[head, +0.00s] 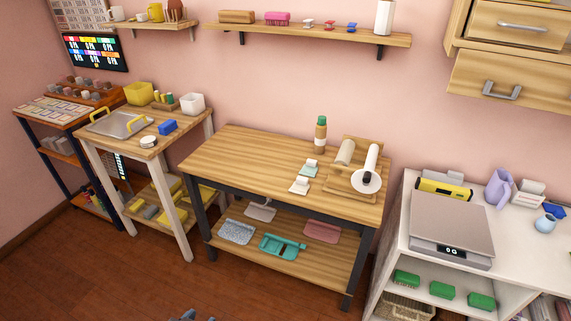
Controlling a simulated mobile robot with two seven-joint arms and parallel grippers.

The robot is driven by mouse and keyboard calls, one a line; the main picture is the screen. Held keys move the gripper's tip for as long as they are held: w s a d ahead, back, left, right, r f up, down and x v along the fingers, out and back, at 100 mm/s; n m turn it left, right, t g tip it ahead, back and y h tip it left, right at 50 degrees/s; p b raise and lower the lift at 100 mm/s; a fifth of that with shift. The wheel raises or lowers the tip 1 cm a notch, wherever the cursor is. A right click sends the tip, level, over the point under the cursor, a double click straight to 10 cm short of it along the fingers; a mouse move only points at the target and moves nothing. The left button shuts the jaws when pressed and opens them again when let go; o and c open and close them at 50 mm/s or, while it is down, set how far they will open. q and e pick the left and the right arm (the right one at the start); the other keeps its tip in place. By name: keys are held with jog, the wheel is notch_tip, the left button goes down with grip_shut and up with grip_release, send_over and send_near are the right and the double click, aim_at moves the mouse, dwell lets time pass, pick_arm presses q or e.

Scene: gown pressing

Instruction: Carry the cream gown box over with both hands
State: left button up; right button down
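I cannot make out a cream gown box anywhere in the head view. A small white open container (192,104) stands at the back of the left wooden table, but it does not look like a gown box. Neither of my grippers can be recognised. Only a small dark blue-grey shape shows at the bottom edge, left of the middle, and I cannot tell what it is.
The middle wooden table (235,158) is bare on its left half; a bottle (320,135) and a roll stand (355,175) are on its right. A flat scale (451,228) sits on the white counter at right. Brown floor in front is open.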

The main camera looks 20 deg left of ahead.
jog(key=shift+s, duration=0.2)
jog(key=c, duration=1.3)
grip_release()
jog(key=shift+f, duration=0.1)
jog(key=shift+c, duration=0.2)
jog(key=shift+w, duration=0.2)
